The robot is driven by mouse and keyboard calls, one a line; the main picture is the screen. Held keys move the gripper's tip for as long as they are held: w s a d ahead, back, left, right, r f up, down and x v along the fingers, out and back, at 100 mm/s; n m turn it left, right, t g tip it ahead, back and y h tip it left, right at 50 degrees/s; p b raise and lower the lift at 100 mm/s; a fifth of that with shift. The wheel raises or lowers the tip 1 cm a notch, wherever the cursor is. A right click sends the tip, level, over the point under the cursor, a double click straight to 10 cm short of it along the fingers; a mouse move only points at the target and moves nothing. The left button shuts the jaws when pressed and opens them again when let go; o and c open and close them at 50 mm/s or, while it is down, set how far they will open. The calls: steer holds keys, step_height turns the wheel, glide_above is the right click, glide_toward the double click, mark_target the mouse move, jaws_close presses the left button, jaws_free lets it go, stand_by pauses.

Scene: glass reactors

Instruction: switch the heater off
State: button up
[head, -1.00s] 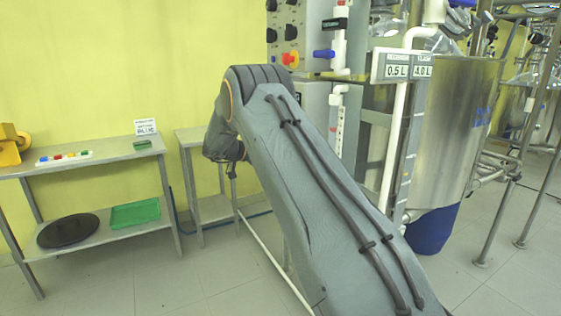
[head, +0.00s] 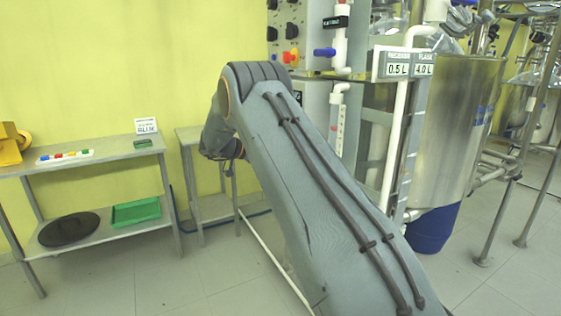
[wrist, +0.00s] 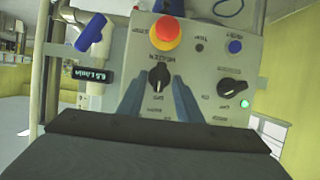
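The control panel (wrist: 215,60) fills the middle of the wrist view, with its lettering upside down. A black knob (wrist: 159,78) sits on it under a label that seems to read HEATER, with a white pointer line. My gripper (wrist: 159,84) is open, its two blue-grey fingers pointing at the panel on either side of this knob. I cannot tell whether they touch it.
A red button on a yellow base (wrist: 165,33) is just above the heater knob. A second black knob (wrist: 232,88) is right, near a green lamp (wrist: 244,103). A blue valve handle (wrist: 93,33) is left. A metal shelf table (head: 95,155) stands left in the head view.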

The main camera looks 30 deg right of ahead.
steer(key=v, duration=0.6)
steer(key=shift+a+b, duration=0.25)
steer(key=shift+b, duration=0.1)
steer(key=shift+r, duration=0.15)
